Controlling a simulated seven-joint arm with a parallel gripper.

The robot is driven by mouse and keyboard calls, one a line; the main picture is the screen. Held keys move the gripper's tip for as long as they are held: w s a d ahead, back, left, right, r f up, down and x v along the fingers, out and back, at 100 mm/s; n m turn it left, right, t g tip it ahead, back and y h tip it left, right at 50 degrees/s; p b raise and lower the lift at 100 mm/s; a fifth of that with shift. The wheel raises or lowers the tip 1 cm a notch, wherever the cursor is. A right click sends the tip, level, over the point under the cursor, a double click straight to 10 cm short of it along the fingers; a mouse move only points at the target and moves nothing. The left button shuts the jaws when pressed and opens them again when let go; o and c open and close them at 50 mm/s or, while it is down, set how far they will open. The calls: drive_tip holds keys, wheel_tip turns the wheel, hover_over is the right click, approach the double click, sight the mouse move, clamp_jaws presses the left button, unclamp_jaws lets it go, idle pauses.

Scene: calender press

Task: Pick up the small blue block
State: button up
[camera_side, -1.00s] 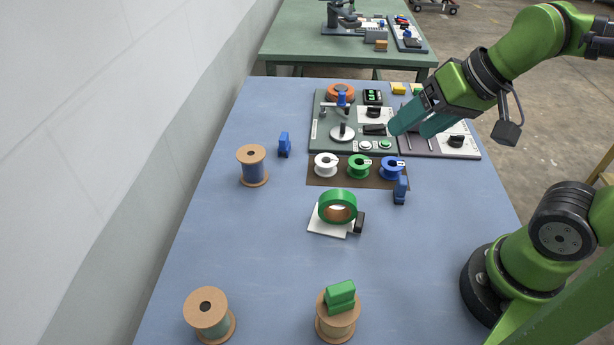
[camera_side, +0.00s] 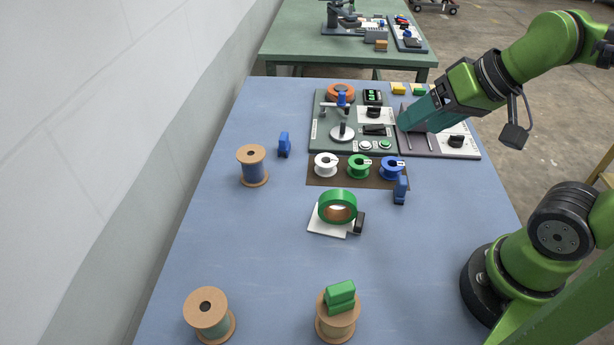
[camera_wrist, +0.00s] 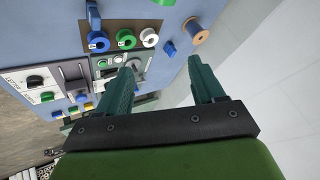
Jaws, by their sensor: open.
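Several blue pieces are in view, and I cannot tell for certain which is the small blue block. A small blue piece (camera_wrist: 81,98) shows in the wrist view at the far end of the right-hand panel; in the side view my gripper seems to hide that spot. One upright blue piece (camera_side: 284,145) stands left of the panels, also in the wrist view (camera_wrist: 169,48). Another (camera_side: 400,190) stands in front of the blue spool, also in the wrist view (camera_wrist: 93,15). My gripper (camera_side: 414,121) is above the right-hand panel, its teal fingers apart and empty in the wrist view (camera_wrist: 163,68).
The left panel (camera_side: 318,134) carries a small press and buttons. White (camera_side: 326,165), green (camera_side: 358,166) and blue (camera_side: 391,167) spools stand on a dark mat. Yellow (camera_side: 398,88) and green (camera_side: 418,90) blocks lie behind the right-hand panel.

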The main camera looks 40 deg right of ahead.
drive_tip(key=n+g, duration=0.4)
drive_tip(key=n, duration=0.8)
approach(284, 136)
drive_tip(key=shift+y, duration=0.4)
drive_tip(key=x, duration=1.2)
drive_tip(key=shift+w+d+f, duration=0.1)
drive_tip(key=shift+d+f, duration=0.05)
drive_tip(key=shift+d, duration=0.2)
drive_tip(key=c, duration=1)
